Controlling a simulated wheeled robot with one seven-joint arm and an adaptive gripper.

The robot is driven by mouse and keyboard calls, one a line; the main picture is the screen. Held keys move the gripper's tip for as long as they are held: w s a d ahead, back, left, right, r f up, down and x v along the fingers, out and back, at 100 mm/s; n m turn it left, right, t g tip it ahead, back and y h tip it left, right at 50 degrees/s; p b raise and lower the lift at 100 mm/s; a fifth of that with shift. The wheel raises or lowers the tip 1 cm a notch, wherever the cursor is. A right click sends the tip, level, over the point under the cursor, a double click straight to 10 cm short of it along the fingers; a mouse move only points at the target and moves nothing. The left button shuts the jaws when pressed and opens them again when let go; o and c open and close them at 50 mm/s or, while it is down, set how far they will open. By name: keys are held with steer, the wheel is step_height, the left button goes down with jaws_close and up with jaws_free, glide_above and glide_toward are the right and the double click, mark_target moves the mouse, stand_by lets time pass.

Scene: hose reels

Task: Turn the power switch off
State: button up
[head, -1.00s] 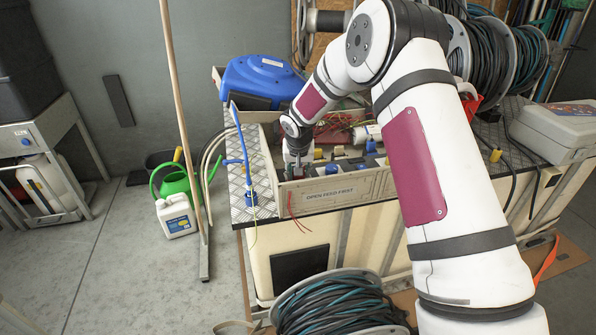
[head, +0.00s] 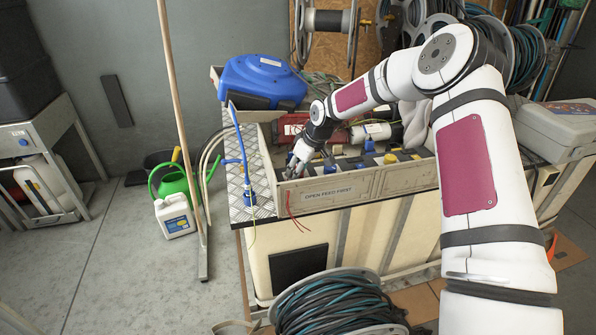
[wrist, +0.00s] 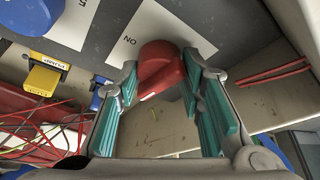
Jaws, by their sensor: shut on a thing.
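The power switch is a red rotary knob (wrist: 160,66) on a dark panel with a white label reading "ON" beside it, upside down in the wrist view. My gripper (wrist: 161,78) has its teal-padded fingers on either side of the knob, closed on it. In the head view my gripper (head: 293,167) is at the left end of the grey box (head: 330,194) marked "OPEN FEED FIRST". There the knob is mostly hidden by my fingers. The knob's pointing direction is hard to read.
A blue hose reel (head: 262,80) stands behind the box. A blue upright lever (head: 245,165) is just left of it. A wooden pole (head: 183,120) stands further left.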

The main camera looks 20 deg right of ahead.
steer(key=shift+w+d+n, duration=0.1)
steer(key=shift+d+n, duration=0.1)
steer(key=shift+n, duration=0.6)
steer(key=o, duration=1.1)
steer(key=shift+o, duration=0.2)
steer(key=shift+g, duration=0.3)
steer(key=shift+r, duration=0.1)
steer(key=v, duration=1.1)
steer(key=shift+d+r, duration=0.25)
steer(key=shift+d, duration=0.05)
